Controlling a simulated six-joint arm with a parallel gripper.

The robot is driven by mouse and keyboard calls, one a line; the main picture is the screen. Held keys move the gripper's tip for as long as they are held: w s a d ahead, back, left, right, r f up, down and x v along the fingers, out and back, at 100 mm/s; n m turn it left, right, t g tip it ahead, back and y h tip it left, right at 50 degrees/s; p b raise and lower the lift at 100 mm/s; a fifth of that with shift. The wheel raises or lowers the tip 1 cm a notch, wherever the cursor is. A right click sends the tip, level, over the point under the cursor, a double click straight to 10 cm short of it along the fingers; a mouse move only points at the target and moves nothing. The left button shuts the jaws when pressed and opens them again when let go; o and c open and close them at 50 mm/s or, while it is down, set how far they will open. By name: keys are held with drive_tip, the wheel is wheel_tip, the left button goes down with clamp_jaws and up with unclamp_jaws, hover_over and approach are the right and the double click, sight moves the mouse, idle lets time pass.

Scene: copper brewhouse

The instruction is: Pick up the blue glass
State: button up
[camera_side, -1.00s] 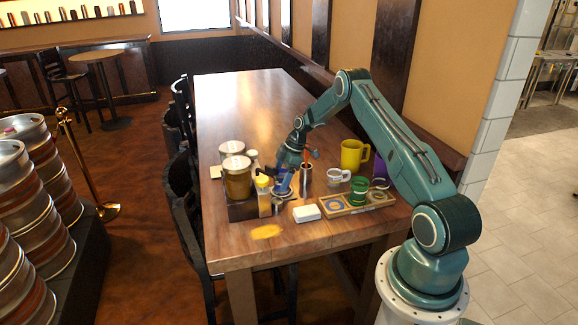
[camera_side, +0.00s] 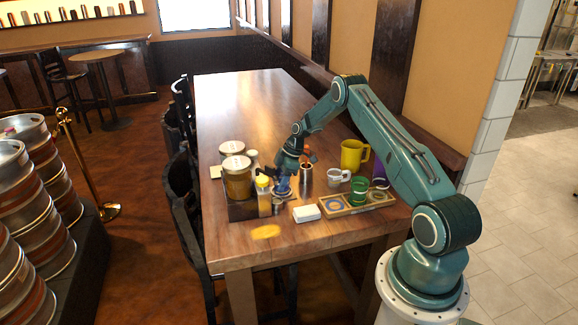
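The blue glass (camera_side: 283,187) shows as a small patch of blue near the front of the wooden table, to the right of a yellow-capped bottle (camera_side: 264,197). Most of it is hidden by my gripper (camera_side: 285,180), which points down right at it. The fingers are too small and overlapped to tell whether they are open or shut, or whether they touch the glass.
Two lidded jars (camera_side: 237,178) stand left of my gripper. A copper cup (camera_side: 306,175), white mug (camera_side: 338,177), yellow jug (camera_side: 353,155) and green cup (camera_side: 358,189) stand right. A white block (camera_side: 306,213) lies in front. The table's far half (camera_side: 240,105) is clear.

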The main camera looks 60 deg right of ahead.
drive_tip(key=shift+r, duration=0.1)
wheel_tip(320, 180, up, 20)
drive_tip(key=shift+f, duration=0.1)
idle(0.9)
idle(0.5)
drive_tip(key=s+m+h, duration=0.2)
drive_tip(key=s+m, duration=0.4)
drive_tip(key=s+d+m+h, duration=0.1)
drive_tip(key=s+m+h, duration=0.1)
drive_tip(key=s+m, duration=0.4)
drive_tip(key=s+d+r+m+h, duration=0.1)
drive_tip(key=s+m+h, duration=0.1)
drive_tip(key=s+m, duration=0.4)
drive_tip(key=shift+s+r+h, duration=0.1)
drive_tip(key=shift+s+h, duration=0.2)
drive_tip(key=shift+s, duration=0.8)
wheel_tip(320, 180, down, 16)
drive_tip(key=shift+f, duration=0.1)
